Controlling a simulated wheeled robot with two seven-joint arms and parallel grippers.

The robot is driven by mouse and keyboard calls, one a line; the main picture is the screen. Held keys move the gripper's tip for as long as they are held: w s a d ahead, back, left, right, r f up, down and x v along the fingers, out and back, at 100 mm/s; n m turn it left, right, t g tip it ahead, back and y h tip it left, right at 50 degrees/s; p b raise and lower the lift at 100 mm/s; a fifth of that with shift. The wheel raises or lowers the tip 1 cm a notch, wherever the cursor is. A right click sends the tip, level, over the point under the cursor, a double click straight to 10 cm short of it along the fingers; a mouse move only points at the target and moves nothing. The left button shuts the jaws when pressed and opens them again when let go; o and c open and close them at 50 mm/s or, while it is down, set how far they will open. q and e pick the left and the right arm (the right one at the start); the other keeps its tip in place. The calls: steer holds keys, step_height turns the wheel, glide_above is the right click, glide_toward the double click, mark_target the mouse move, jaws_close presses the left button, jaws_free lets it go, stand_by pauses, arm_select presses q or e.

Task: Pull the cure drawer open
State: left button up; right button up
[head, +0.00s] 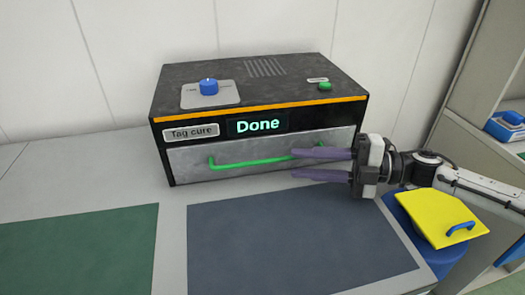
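The cure box (175,102) is black with an orange edge strip, a "Tag cure" label and a display reading "Done". Its grey drawer (190,163) looks shut, flush with the box front. A green bar handle (245,163) runs across the drawer. My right gripper (293,164) comes in from the right in front of the drawer, near the handle's right part. Its two purple fingers are apart, one above the other, and the upper one hides part of the handle. I cannot tell whether they touch the handle. My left gripper is not in view.
A blue knob (208,88) and a green button (325,86) are on the box top. A dark blue mat (290,240) and a green mat (80,245) lie in front, bare. A yellow lid with a blue handle (440,220) sits below my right arm. Shelves stand at right.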

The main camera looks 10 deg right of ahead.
mark_target(272, 162)
steer(key=p+x, duration=0.1)
steer(key=x, duration=0.7)
steer(key=shift+a, duration=0.4)
jaws_close()
